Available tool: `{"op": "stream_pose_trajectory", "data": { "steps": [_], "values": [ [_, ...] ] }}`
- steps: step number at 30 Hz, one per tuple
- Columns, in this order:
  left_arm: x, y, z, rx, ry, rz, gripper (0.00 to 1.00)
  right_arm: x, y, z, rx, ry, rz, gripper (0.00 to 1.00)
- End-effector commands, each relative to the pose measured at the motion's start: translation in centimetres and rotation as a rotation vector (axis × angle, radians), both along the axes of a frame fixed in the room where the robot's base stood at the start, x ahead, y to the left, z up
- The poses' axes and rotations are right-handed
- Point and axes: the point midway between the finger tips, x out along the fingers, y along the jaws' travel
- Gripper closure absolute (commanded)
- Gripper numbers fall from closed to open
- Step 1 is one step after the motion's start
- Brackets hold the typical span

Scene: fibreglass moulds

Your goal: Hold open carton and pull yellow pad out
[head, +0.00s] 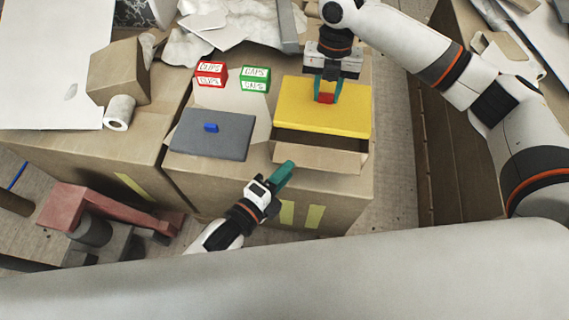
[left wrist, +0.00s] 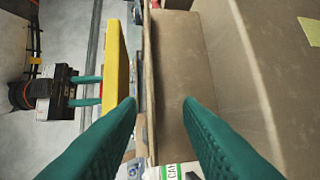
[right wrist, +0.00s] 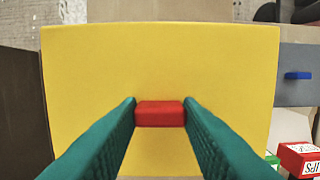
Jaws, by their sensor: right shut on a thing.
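The yellow pad (head: 325,107) is a flat slab with a small red handle (right wrist: 160,113) on its top face. My right gripper (head: 325,95) is shut on the red handle. In the left wrist view the yellow pad (left wrist: 116,75) stands apart from the carton's edge, with a gap between, so it looks raised above the opening. The carton (head: 350,190) shows a dark opening in front of the pad and a tan front flap (head: 320,157). My left gripper (head: 287,170) is at this flap's left end. Its fingers are apart in the left wrist view (left wrist: 160,103), with the flap beyond them; contact is unclear.
A grey pad with a blue handle (head: 205,142) lies left of the opening. A red box (head: 210,74) and a green box (head: 254,78) stand behind it. A small brown box (head: 118,72) and a white roll (head: 119,112) are further left. A grey floor gap runs right of the carton.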

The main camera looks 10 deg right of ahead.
Motion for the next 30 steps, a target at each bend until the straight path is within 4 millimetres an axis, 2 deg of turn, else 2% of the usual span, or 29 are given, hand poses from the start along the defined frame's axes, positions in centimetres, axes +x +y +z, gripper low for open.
{"op": "stream_pose_trajectory", "data": {
  "steps": [14, 30],
  "values": [
    [-3.6, 1.0, 0.0, 0.0, 0.0, 0.0, 0.67, 0.0, 0.0, 0.0, 0.0, 0.0, 0.0, 0.91],
    [-3.8, 1.1, 0.1, 0.0, -0.001, 0.0, 0.67, 0.0, 0.0, 0.0, 0.0, 0.0, 0.0, 0.91]
  ]
}}
